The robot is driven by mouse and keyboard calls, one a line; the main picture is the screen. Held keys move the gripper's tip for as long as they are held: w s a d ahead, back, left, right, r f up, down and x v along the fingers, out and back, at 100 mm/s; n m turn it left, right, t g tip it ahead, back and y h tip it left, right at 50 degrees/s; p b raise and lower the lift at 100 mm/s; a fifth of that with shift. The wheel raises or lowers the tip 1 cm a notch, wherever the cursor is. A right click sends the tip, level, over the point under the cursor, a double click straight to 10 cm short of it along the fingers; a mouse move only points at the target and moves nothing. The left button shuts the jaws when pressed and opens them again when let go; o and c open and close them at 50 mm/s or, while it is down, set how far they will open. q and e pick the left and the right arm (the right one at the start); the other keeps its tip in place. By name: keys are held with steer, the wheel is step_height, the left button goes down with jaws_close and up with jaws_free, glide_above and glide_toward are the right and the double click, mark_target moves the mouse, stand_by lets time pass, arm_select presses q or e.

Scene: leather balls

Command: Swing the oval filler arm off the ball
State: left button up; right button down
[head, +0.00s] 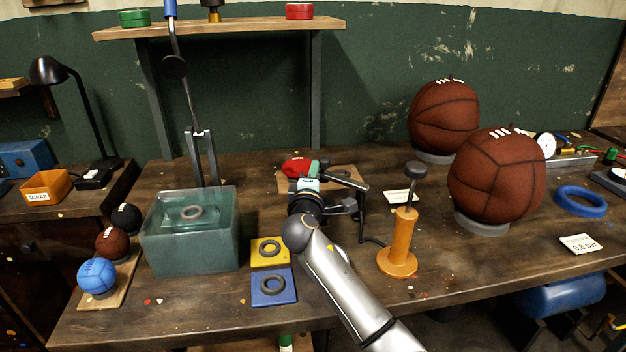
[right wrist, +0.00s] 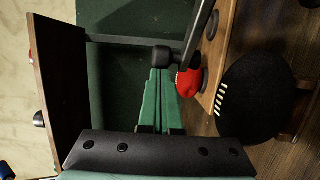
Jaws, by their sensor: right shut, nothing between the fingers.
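My right gripper (head: 306,183) is over the filler stand in the middle of the bench, and my arm hides part of it. In the right wrist view its fingers (right wrist: 162,98) are together with nothing between them. A red part (head: 298,167) shows just behind the gripper; a red part (right wrist: 188,82) is right of the fingers in the wrist view. A dark jointed filler arm (head: 346,179) shows right of the gripper; a dark bar (right wrist: 200,35) crosses the wrist view's top. A dark ball with white laces (right wrist: 250,98) is at the wrist view's right. Contact is unclear. My left gripper is out of view.
An orange pump (head: 399,248) stands right of my arm. Two large brown balls (head: 443,118) (head: 498,178) sit on rings farther right. A water tank (head: 190,240) and ring pads (head: 270,250) (head: 273,288) are left. A shelf (head: 230,28) is above.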

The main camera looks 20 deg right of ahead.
mark_target(324, 167)
steer(key=w+d+b, duration=0.1)
steer(key=w+d+m+h+b, duration=0.1)
steer(key=w+b, duration=0.1)
steer(key=shift+d+f+g, duration=0.15)
steer(key=shift+g, duration=0.25)
steer(key=shift+w+d+m+g+h+b, duration=0.2)
steer(key=shift+d+m+g+h+b, duration=0.2)
steer(key=shift+h, duration=0.2)
steer(key=shift+w+d, duration=0.2)
steer(key=shift+d, duration=0.1)
steer(key=shift+w+d, duration=0.1)
steer(key=shift+d, duration=0.25)
steer(key=shift+w+d, duration=0.25)
steer(key=shift+d, duration=0.2)
steer(key=shift+w+d, duration=0.2)
steer(key=shift+d, duration=0.4)
